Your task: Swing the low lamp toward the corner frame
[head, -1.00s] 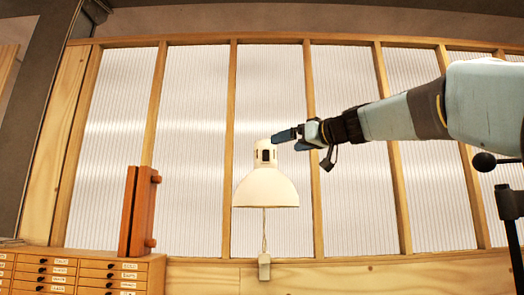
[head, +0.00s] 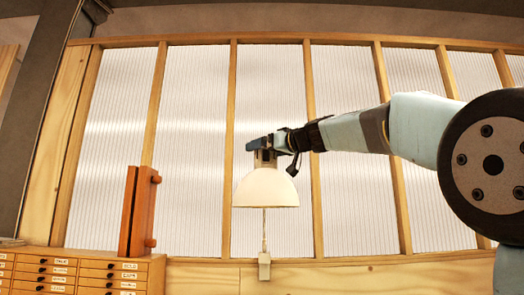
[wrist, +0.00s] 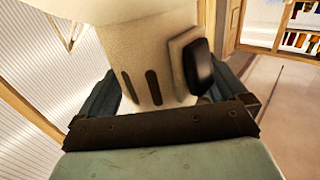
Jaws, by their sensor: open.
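The low lamp (head: 265,190) has a cream dome shade with a narrower neck, and it appears in front of the translucent wall. My gripper (head: 258,143) is at the top of the neck, reaching in from the right. In the wrist view the cream neck (wrist: 145,55), with dark slots and a black switch-like part, stands between the two open fingers (wrist: 165,90). Whether a finger touches it I cannot tell. The wooden corner post (head: 72,150) stands at the left end of the wall; I cannot tell surely that it is the corner frame.
A drawer cabinet (head: 85,268) stands at lower left, with an orange-brown wooden piece (head: 138,212) upright on it. A pale box (head: 264,266) with a cord sits on the sill below the lamp. The space between lamp and wooden piece looks clear.

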